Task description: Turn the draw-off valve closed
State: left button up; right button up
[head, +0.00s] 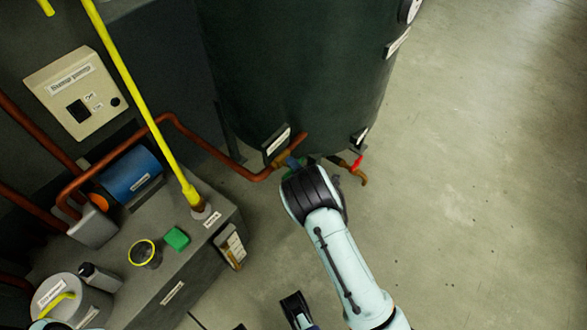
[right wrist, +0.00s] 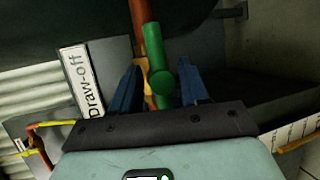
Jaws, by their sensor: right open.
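The draw-off valve's green lever (right wrist: 156,65) shows in the right wrist view, roughly in line with the copper pipe (right wrist: 140,12) and over a brass body (right wrist: 146,80). The label beside it reads "Draw-off" (right wrist: 84,82). My right gripper (right wrist: 157,88) is open, with one blue finger on each side of the lever; gaps show, so it is not clamped. In the head view my right gripper (head: 292,163) is at the pipe fitting low on the dark tank (head: 300,70), and its black wrist mostly hides the valve. My left gripper cannot be made out.
A red-handled tap (head: 357,162) is just right of my right gripper. A copper pipe (head: 215,155) runs left to the pump bench (head: 165,265), which holds a blue motor (head: 131,174), a green block (head: 176,238) and a cup (head: 145,254). Floor at right is clear.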

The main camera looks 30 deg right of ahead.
jog(key=shift+w, duration=0.1)
grip_shut()
